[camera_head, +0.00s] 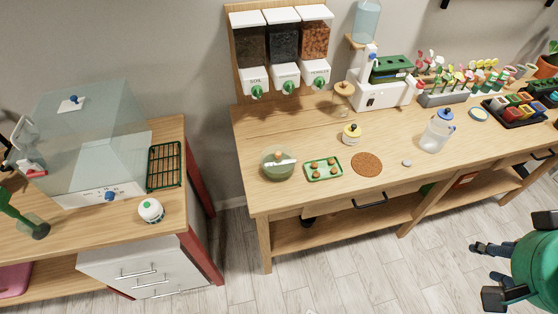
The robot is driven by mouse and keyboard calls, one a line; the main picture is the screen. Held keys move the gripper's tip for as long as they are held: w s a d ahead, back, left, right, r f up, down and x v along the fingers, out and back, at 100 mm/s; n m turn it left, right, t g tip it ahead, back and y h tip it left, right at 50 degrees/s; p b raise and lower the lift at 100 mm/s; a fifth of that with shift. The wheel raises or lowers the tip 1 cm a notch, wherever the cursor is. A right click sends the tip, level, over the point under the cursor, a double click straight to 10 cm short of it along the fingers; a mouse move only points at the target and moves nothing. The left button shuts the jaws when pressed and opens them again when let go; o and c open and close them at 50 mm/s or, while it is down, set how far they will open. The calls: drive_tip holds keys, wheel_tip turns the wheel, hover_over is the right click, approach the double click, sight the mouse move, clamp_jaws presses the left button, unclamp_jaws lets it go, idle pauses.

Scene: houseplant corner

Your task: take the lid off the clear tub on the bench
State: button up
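The clear tub (433,138) stands upright on the wooden bench, right of the middle. A blue lid (445,117) with a pale knob sits on its top. My gripper (487,273) is at the lower right, over the floor in front of the bench. Its dark fingers are spread apart with nothing between them. It is well apart from the tub. The green part of my arm (537,268) is cut off by the right edge.
A small grey disc (407,163), a brown round mat (367,164) and a yellow-lidded jar (352,134) lie left of the tub. A blue-rimmed dish (479,114) and a planter (443,97) stand behind and right. Bare bench lies in front.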

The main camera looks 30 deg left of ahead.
drive_tip(key=w+a+r+m+g+y+p, duration=0.1)
drive_tip(key=w+a+r+m+g+p, duration=0.2)
drive_tip(key=w+a+p, duration=1.15)
drive_tip(key=m+g+h, duration=0.1)
drive_tip(key=m+g, duration=0.1)
drive_tip(key=g, duration=0.1)
hover_over(278, 153)
wheel_tip(278, 153, down, 13)
drive_tip(key=shift+f, duration=0.2)
drive_tip(key=shift+a, duration=0.1)
drive_tip(key=shift+n, duration=0.3)
drive_tip(key=shift+f+b, duration=0.3)
drive_tip(key=shift+f, duration=3.95)
drive_tip(key=shift+f, duration=0.15)
